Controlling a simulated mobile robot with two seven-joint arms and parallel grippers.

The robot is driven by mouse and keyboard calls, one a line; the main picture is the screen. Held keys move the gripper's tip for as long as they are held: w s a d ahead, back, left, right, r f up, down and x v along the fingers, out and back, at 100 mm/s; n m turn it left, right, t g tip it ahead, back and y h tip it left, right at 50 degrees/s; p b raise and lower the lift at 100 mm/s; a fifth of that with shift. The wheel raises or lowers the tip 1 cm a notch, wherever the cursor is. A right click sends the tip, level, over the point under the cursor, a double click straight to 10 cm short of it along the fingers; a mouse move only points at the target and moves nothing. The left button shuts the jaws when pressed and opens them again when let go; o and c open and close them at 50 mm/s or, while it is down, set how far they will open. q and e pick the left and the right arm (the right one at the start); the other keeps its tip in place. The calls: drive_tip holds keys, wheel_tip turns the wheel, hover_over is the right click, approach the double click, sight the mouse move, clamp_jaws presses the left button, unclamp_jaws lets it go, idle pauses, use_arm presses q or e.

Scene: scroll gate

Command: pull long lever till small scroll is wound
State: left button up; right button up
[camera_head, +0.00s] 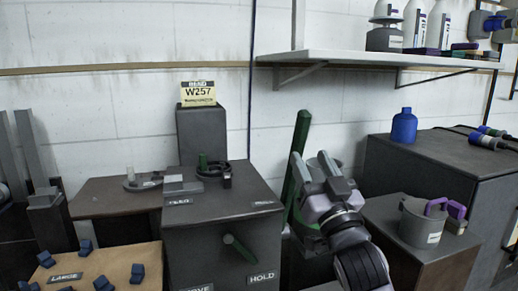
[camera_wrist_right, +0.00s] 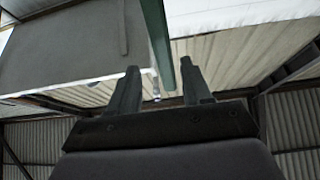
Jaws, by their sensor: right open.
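A long green lever (camera_head: 299,150) stands nearly upright, leaning slightly, right of the dark cabinet (camera_head: 190,235). My right gripper (camera_head: 311,160) is open beside the lever's upper part, with one finger overlapping it in the head view. In the right wrist view, the green lever (camera_wrist_right: 157,40) runs down between the two open fingers (camera_wrist_right: 160,78); I cannot tell whether they touch it. A shorter green handle (camera_head: 238,247) sticks out of the cabinet front near a HOLD label. I cannot make out which part is the small scroll. My left gripper is not in view.
Dark rings (camera_head: 213,170) and a short green peg (camera_head: 203,160) sit on the cabinet top. A W257 sign (camera_head: 198,94) stands behind. A grey pot (camera_head: 421,224) with purple handles and a blue bottle (camera_head: 404,126) stand to the right. A shelf (camera_head: 365,58) hangs above.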

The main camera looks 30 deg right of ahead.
sight(303, 140)
drive_tip(key=r+g+p, duration=0.2)
drive_tip(key=p, duration=0.1)
drive_tip(key=s+r+g+y+p, duration=0.1)
drive_tip(key=r+g+p, duration=0.1)
drive_tip(key=shift+a+r+p, duration=0.15)
drive_tip(key=shift+p, duration=0.25)
drive_tip(key=shift+s+a+g+y+p, duration=0.2)
drive_tip(key=shift+g+y+p, duration=0.1)
drive_tip(key=shift+g+p, duration=0.1)
drive_tip(key=shift+s+a+n+g+y, duration=0.1)
drive_tip(key=shift+s+n+g+y, duration=0.1)
drive_tip(key=shift+n+g+y, duration=0.1)
drive_tip(key=shift+w, duration=0.15)
drive_tip(key=shift+w+f, duration=0.2)
drive_tip(key=shift+w, duration=0.1)
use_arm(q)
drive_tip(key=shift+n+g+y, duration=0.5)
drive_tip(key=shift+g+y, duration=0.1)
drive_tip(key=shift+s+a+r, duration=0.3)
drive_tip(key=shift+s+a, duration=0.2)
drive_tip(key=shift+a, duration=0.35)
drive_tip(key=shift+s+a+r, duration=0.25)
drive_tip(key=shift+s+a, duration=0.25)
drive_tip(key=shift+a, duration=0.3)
use_arm(e)
drive_tip(key=shift+x, duration=3.1)
